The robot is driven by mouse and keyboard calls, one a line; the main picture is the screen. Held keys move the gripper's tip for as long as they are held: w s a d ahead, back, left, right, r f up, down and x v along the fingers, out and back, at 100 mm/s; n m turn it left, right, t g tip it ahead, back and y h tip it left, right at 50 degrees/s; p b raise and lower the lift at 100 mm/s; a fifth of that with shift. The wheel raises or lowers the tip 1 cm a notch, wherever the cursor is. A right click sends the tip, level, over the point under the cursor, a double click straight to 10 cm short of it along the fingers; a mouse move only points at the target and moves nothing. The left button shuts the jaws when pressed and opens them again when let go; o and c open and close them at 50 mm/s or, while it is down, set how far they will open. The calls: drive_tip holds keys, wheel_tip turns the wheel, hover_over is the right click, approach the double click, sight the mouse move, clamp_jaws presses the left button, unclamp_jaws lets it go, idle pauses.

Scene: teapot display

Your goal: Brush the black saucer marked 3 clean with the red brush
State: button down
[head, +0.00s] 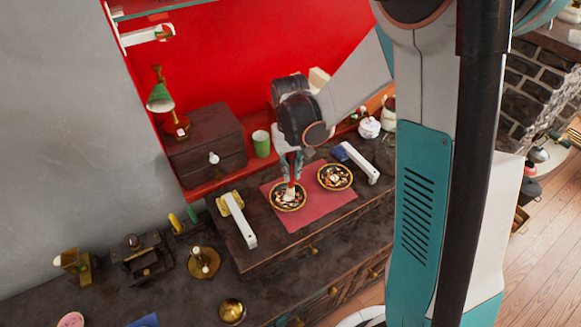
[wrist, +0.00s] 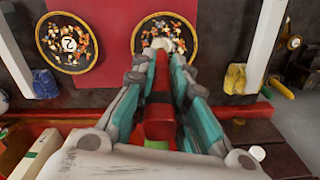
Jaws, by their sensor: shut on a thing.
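My gripper (head: 291,167) is shut on the red brush (wrist: 159,88) and holds it upright, bristles down. The pale bristle tip (wrist: 163,45) is over the middle of one dark, gold-rimmed saucer (head: 275,203), apparently touching it. This saucer, also in the wrist view (wrist: 137,40), bears scattered orange and white bits. Its number is hidden behind the brush. A second such saucer (head: 348,184), marked 2 in the wrist view (wrist: 88,52), lies beside it, also with scattered bits. Both lie on a red mat (head: 309,215).
White bars stand on both sides of the mat, with a yellow piece (head: 231,203) on the left and a blue piece (head: 339,153) on the right. A green cup (head: 261,143) and a dark drawer box (head: 207,142) stand behind. Brass items (head: 203,262) stand at front left.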

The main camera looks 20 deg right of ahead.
drive_tip(key=shift+f+b, duration=0.9)
drive_tip(key=shift+f, duration=0.1)
idle(0.4)
